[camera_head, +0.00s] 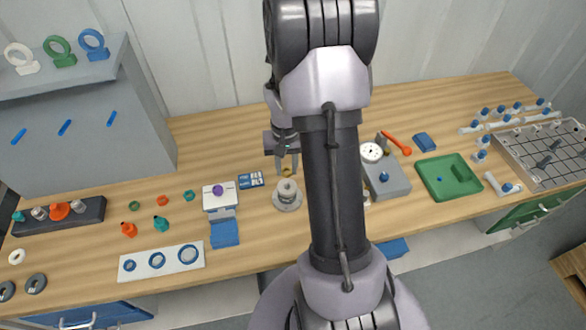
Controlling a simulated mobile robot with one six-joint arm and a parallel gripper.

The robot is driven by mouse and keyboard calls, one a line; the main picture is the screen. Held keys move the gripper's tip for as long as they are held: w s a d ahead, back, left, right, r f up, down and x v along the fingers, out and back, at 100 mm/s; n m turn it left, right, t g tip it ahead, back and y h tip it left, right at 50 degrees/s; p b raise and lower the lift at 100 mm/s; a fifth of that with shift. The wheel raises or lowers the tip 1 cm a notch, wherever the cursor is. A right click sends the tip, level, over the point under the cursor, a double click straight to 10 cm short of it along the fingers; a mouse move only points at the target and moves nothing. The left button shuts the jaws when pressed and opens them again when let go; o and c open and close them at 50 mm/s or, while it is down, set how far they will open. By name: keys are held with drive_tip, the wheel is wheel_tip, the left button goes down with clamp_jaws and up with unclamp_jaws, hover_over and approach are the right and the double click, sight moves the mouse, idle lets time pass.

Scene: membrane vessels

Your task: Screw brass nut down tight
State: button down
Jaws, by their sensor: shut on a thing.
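My gripper (287,168) points down over the table, left of my dark arm link. It is shut on a small brass nut (287,173), which shows between the fingertips. A grey round vessel (287,199) with a wide flange and a narrower top stands on the table just below and in front of the nut. From this angle I cannot tell whether the nut touches the vessel's top or is held above it.
A white device with a purple knob (218,190) and a blue card (250,180) stand to the left. A grey box with a dial gauge (371,152) and a green tray (449,179) are to the right. Small orange and teal parts lie farther left.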

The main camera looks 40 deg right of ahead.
sight(287, 183)
drive_tip(key=shift+w+a+f+b, duration=0.15)
drive_tip(key=shift+f+b, duration=0.3)
drive_tip(key=shift+f, duration=0.35)
drive_tip(key=shift+f+b, duration=1.65)
drive_tip(key=shift+f, duration=0.5)
drive_tip(key=c, duration=1)
unclamp_jaws()
drive_tip(key=shift+c, duration=0.2)
wheel_tip(287, 183, up, 18)
drive_tip(key=p, duration=0.4)
drive_tip(key=shift+f+p, duration=0.25)
drive_tip(key=shift+p, duration=0.15)
drive_tip(key=shift+o, duration=0.5)
